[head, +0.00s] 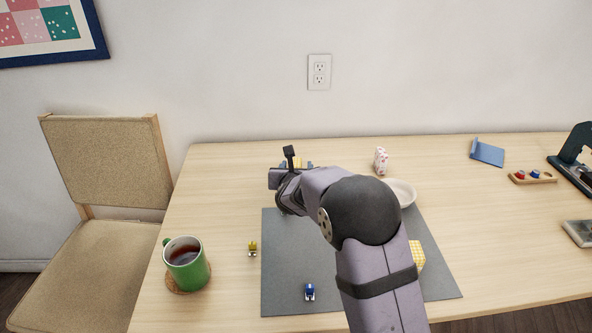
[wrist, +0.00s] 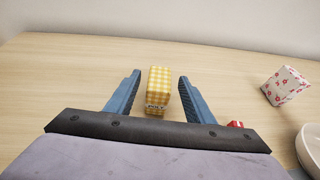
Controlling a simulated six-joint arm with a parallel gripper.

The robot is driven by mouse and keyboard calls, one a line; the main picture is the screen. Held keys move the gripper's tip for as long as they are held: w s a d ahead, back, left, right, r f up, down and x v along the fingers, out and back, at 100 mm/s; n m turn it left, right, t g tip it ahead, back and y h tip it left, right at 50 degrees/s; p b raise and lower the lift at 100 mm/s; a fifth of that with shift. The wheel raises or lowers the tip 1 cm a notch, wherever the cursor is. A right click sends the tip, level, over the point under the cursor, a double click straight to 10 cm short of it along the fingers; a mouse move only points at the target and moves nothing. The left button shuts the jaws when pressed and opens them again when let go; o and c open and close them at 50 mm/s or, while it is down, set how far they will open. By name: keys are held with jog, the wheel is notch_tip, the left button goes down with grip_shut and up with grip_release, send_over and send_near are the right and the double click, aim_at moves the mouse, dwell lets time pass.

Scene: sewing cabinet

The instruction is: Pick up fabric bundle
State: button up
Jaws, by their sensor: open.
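A yellow-and-white checked fabric bundle (wrist: 159,88) with a dark-lettered label stands on the table between my gripper's two blue fingers in the wrist view. My gripper (wrist: 159,77) is open, with a gap showing on each side of the bundle. In the head view, part of this bundle (head: 297,161) shows beyond my wrist, mostly hidden by it. A white bundle with red flowers (wrist: 286,85) stands to the right; it also shows in the head view (head: 381,161). Another yellow checked bundle (head: 417,254) is partly hidden behind my arm on the grey mat (head: 285,265).
A white bowl (head: 402,191) sits right of my arm. A green mug (head: 187,263) stands at left. Yellow (head: 252,249) and blue (head: 310,291) spools lie nearer. A wooden tray (head: 533,177), blue object (head: 487,152) and sewing machine (head: 577,160) are at right. The back-left table is clear.

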aim_at(297, 163)
jog(key=shift+p+x, duration=0.5)
jog(key=shift+x, duration=1.75)
jog(key=shift+a, duration=0.1)
jog(key=shift+c, duration=0.2)
jog(key=c, duration=1.1)
jog(key=shift+o, duration=0.2)
jog(key=shift+r, duration=0.1)
notch_tip(297, 163, up, 10)
jog(key=p, duration=0.2)
jog(key=shift+p, duration=0.3)
